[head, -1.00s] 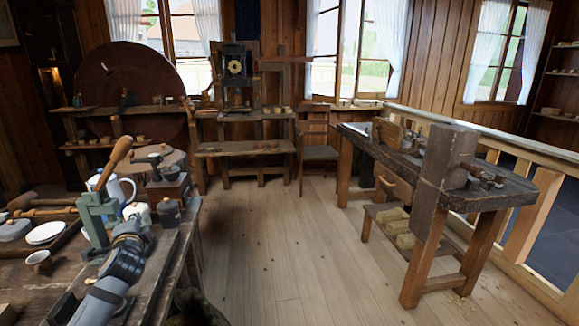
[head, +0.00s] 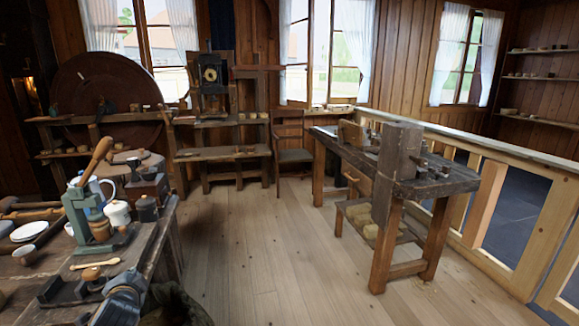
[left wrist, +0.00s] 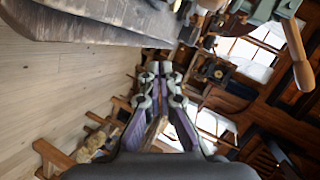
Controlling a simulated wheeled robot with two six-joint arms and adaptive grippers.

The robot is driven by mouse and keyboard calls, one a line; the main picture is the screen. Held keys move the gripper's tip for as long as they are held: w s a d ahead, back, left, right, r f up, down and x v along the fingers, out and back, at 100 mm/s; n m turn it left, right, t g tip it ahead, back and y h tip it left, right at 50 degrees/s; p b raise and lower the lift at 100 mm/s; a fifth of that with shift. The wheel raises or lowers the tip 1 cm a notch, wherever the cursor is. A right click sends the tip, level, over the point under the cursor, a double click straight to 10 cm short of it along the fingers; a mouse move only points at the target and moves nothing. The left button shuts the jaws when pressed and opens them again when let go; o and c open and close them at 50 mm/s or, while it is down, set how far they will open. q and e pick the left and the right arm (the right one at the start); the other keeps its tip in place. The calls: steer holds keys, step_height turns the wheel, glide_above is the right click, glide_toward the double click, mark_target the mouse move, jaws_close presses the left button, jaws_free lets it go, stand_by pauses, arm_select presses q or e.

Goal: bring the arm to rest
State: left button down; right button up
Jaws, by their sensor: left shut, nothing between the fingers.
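My left arm (head: 124,298) shows at the bottom left of the head view, low at the near bench's edge. I cannot make out its fingertips there. In the left wrist view my left gripper (left wrist: 161,68) has its fingertips together, with nothing between them. Behind it in that view are the plank floor, a bench edge and windows, tilted. My right gripper is in neither view.
The near bench (head: 150,253) holds a green press with a wooden handle (head: 96,160), a white lidded pot (head: 117,213), a cup (head: 26,255) and a small wooden spindle (head: 95,264). A workbench (head: 436,187) stands right. Floor (head: 270,250) between is clear.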

arm_select(q)
steer(key=s+d+f+n+g+h, duration=0.35)
steer(key=s+d+f, duration=0.45)
steer(key=s+f, duration=0.35)
steer(key=s+d+f+n+g+h, duration=0.1)
steer(key=s+d+f+n+g, duration=0.15)
steer(key=s+d, duration=0.4)
steer(key=s+d+f+n+g+h, duration=0.1)
steer(key=s+d+f+g, duration=0.15)
steer(key=s, duration=0.75)
step_height(320, 180, down, 24)
steer(key=a+g, duration=0.1)
steer(key=a, duration=0.1)
steer(key=s+a+f+n+g, duration=0.1)
steer(key=s+a+f, duration=0.1)
steer(key=s+f, duration=1.5)
steer(key=s+r+p, duration=0.3)
steer(key=r+p, duration=1)
steer(key=p, duration=0.2)
steer(key=shift+s+p, duration=0.15)
steer(key=shift+p, duration=0.25)
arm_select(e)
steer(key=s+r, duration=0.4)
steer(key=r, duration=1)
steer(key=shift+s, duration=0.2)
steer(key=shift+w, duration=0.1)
